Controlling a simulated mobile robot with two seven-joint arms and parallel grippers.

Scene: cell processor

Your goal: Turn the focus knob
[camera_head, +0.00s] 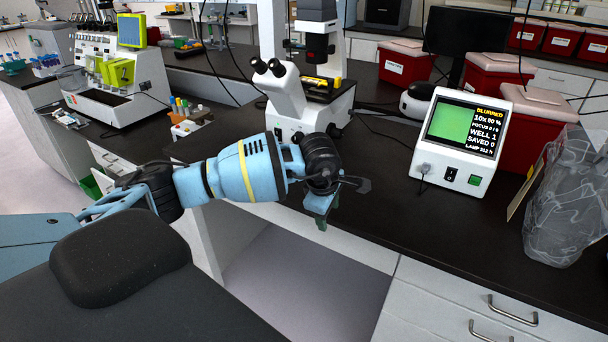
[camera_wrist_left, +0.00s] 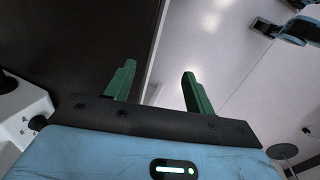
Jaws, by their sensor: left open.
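The white microscope (camera_head: 288,98) with black eyepieces stands on the dark bench, behind my left gripper. A dark round knob (camera_head: 334,130) shows low on its side, just above my left wrist; I cannot tell for certain that it is the focus knob. My left gripper (camera_head: 321,215) points down at the bench's front edge, apart from the microscope. In the left wrist view its green fingers (camera_wrist_left: 160,72) are open and empty. A white part of the microscope (camera_wrist_left: 22,112) with a small dark knob (camera_wrist_left: 37,123) shows at the left there. My right gripper is out of view.
A white monitor box (camera_head: 464,140) to the right reads "BLURRED", "10x", "WELL 1", "SAVED 0". A clear plastic bag (camera_head: 565,205) stands at the right edge. Red bins (camera_head: 405,65) line the back. The dark bench top (camera_head: 385,215) is clear between microscope and monitor.

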